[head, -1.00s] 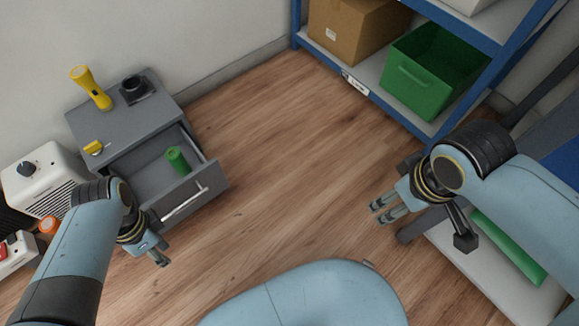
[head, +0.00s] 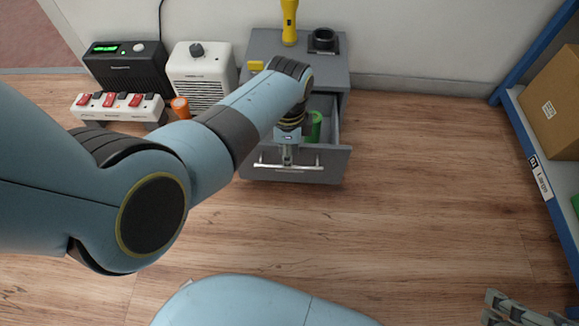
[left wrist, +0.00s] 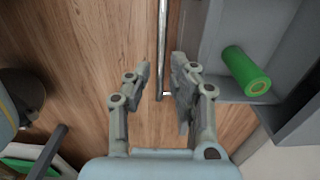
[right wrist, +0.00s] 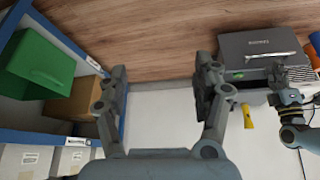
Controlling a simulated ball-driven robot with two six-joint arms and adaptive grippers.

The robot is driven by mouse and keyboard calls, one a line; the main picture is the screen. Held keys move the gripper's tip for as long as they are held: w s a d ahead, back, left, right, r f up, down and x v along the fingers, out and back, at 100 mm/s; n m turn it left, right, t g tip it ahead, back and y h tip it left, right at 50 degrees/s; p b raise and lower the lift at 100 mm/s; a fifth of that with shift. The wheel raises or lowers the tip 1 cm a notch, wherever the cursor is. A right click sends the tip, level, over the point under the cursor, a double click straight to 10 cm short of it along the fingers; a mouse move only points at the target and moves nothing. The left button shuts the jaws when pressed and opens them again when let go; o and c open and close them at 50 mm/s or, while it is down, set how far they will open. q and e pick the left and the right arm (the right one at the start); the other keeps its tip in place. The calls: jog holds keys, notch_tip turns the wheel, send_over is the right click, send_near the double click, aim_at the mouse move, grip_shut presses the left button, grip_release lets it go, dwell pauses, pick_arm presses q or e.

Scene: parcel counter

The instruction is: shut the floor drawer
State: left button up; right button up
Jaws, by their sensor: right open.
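The grey floor drawer (head: 330,165) is pulled out of its grey cabinet (head: 258,45), with a green cylinder (head: 315,122) inside. Its bar handle (head: 308,167) runs across the drawer front. My left gripper (head: 288,160) points down at the drawer front, by the handle. In the left wrist view, its fingers (left wrist: 161,68) are apart, with the handle (left wrist: 162,30) showing between them; contact cannot be told. The green cylinder (left wrist: 245,70) lies right of the fingers there. My right gripper (head: 515,308) is open and empty at the lower right, far from the drawer.
A yellow flashlight (head: 289,22) and a dark round item (head: 323,40) are on the cabinet top. A white heater (head: 203,75), a power strip (head: 115,106) and an orange item (head: 180,107) sit left of it. A blue-framed shelf (head: 535,165) stands right. Floor between is clear.

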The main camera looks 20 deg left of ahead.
pick_arm(q)
notch_tip(320, 180, down, 2)
jog(key=shift+b, duration=0.85)
jog(key=shift+f+b, duration=0.5)
jog(key=shift+f, duration=0.05)
jog(key=shift+f+b, duration=0.4)
jog(key=shift+f, duration=0.2)
pick_arm(e)
jog(key=f+t, duration=0.5)
jog(key=shift+s+a, duration=0.1)
jog(key=shift+a, duration=0.1)
jog(key=shift+t, duration=0.3)
pick_arm(q)
grip_shut()
